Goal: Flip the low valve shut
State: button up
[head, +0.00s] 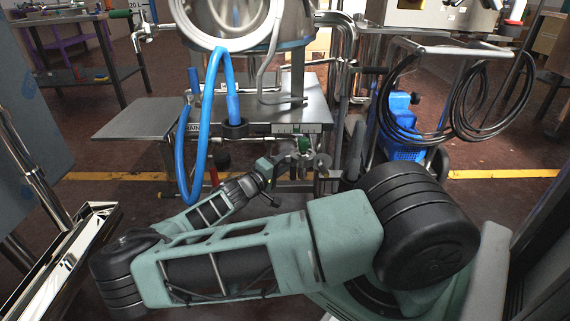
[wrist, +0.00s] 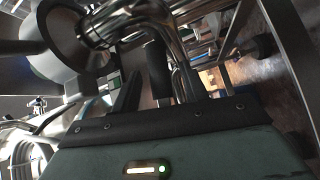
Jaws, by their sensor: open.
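The low valve sits on the steel pipework (head: 322,165) under the filler's table, and my own gripper partly hides it in the head view. In the wrist view a black sleeve-like handle (wrist: 158,68) stands beside a bent shiny pipe (wrist: 135,15); it looks like the valve's lever. My gripper (head: 287,161) is at the pipework, low under the table edge. In the wrist view its dark fingers (wrist: 155,92) are apart, with the black handle appearing between them. I cannot tell whether either finger touches it.
A blue hose (head: 205,125) hangs in a loop left of my gripper. Black coiled hoses (head: 400,100) and a blue machine (head: 403,140) stand at right. A yellow floor line (head: 115,176) runs behind.

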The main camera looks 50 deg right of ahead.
grip_shut()
jog(key=shift+m+p, duration=0.3)
jog(key=shift+p, duration=0.2)
jog(key=m+y+p, duration=0.1)
jog(key=f+y+p, duration=0.1)
jog(key=p, duration=0.1)
jog(key=shift+w+a+m, duration=0.15)
jog(key=shift+m, duration=0.25)
jog(key=shift+w+a+f+m+t+y+p, duration=0.6)
jog(key=shift+m+t+y+p, duration=0.45)
jog(key=shift+y+p, duration=0.65)
jog(key=shift+w+a+f+m+t+y+p, duration=0.55)
jog(key=shift+m+t+y+p, duration=0.5)
jog(key=shift+p, duration=1.1)
jog(key=shift+w+a+f+m+t+y+p, duration=0.65)
jog(key=shift+m+y+p, duration=0.55)
jog(key=shift+y+p, duration=0.6)
jog(key=shift+d+r+t, duration=0.1)
jog(key=shift+t, duration=0.15)
